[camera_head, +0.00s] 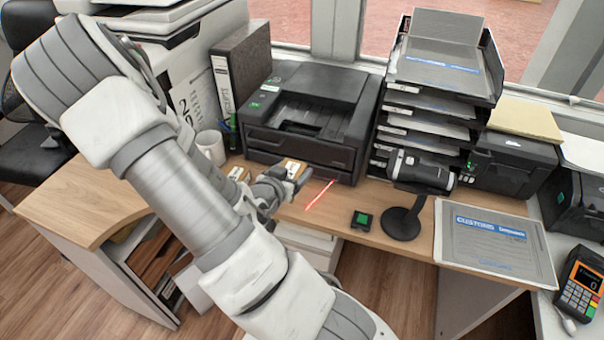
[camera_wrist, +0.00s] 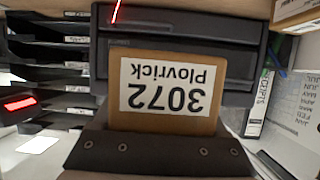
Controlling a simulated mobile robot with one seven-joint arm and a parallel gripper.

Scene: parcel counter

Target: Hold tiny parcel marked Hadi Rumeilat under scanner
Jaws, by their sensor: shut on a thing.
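My gripper (camera_head: 286,180) is shut on a small brown parcel (camera_head: 296,168), held above the counter in front of the printer. In the wrist view the parcel (camera_wrist: 165,112) has a white label reading "3072 Plovrick" upside down; the name Hadi Rumeilat is not on the visible face. The scanner (camera_head: 420,172) stands on a black stand to the right of my gripper. Its red line (camera_head: 320,195) falls on the counter, just right of the parcel and apart from it. Another small parcel with a white label (camera_head: 237,174) sits left of my gripper, partly hidden by my arm.
The black printer (camera_head: 310,115) is right behind my gripper. A stack of black trays (camera_head: 430,100) stands behind the scanner. A small black box with a green top (camera_head: 361,219) lies before the scanner, and a customs sheet (camera_head: 494,243) to the right. A white mug (camera_head: 211,147) stands left.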

